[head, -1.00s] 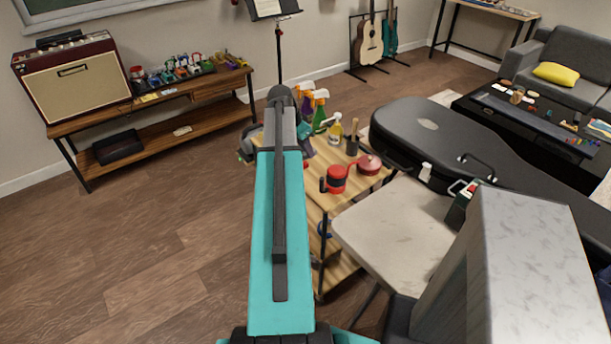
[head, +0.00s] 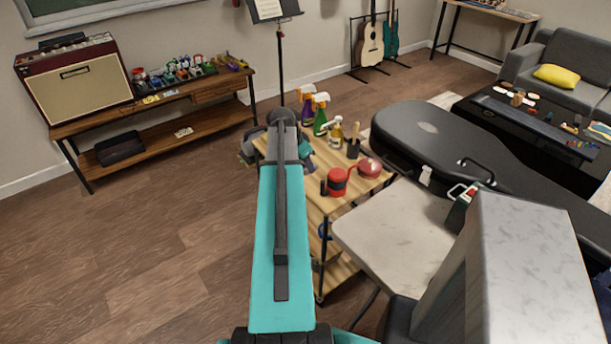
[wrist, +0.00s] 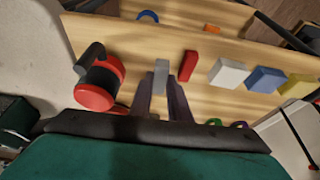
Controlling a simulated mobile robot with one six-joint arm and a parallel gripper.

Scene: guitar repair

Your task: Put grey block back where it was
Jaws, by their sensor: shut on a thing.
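In the wrist view my gripper (wrist: 163,92) is shut on the small grey block (wrist: 161,72), which stands out between the two fingertips. The block is over the wooden cart top (wrist: 135,45); I cannot tell whether it touches the wood. A red block (wrist: 189,65) is close to its right. A white block (wrist: 228,74), a blue block (wrist: 265,79) and a yellow block (wrist: 298,86) continue that row. In the head view my arm hides the gripper and the blocks.
A red and black round object (wrist: 100,84) is left of my gripper; it also shows in the head view (head: 337,181). Spray bottles (head: 320,114) and a red round item (head: 369,168) share the cart. A pale table (head: 395,235) and black guitar case (head: 440,150) stand to the right.

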